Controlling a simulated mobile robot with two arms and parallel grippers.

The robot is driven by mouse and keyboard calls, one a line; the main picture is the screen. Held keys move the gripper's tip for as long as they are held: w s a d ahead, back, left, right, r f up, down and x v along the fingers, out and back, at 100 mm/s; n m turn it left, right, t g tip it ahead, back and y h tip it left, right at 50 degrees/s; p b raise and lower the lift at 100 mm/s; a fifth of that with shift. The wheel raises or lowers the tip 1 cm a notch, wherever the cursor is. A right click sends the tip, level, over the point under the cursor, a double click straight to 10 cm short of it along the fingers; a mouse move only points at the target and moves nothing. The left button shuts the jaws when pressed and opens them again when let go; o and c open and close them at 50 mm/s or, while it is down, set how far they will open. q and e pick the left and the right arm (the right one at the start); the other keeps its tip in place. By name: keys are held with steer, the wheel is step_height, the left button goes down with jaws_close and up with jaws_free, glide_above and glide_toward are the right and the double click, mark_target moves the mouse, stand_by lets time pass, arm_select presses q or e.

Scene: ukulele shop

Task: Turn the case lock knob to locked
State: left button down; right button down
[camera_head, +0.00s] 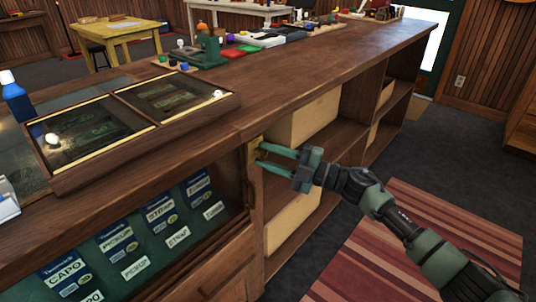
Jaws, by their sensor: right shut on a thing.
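The display case (248,190) is the wooden counter front with a glass pane, and packets hang behind the glass. A small brass lock plate (255,148) sits on the wooden post at the right end of this glass. My right gripper (262,160) reaches in from the right, with its green fingertips at the plate. It is shut on the lock knob, which the fingers mostly hide. I cannot tell which way the knob points. My left gripper is not in view.
A glass-topped box (150,118) lies on the counter (290,85), with a blue bottle (14,98) to its left. Open shelves with cardboard boxes (305,118) are right of the lock. A striped rug (415,255) covers the floor below my right arm.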

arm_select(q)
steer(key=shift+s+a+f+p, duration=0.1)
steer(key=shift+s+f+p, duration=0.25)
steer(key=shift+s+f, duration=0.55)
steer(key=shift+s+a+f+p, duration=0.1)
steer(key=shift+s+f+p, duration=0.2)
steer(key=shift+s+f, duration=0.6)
arm_select(e)
steer(key=shift+n+g+h, duration=0.4)
steer(key=shift+n+h, duration=0.3)
steer(key=shift+n, duration=1.4)
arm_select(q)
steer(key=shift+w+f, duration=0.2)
arm_select(e)
steer(key=c, duration=1.1)
jaws_free()
steer(key=shift+d, duration=0.1)
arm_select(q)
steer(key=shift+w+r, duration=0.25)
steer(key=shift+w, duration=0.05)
arm_select(e)
steer(key=v, duration=0.7)
steer(key=shift+s+d, duration=0.1)
steer(key=shift+d, duration=0.2)
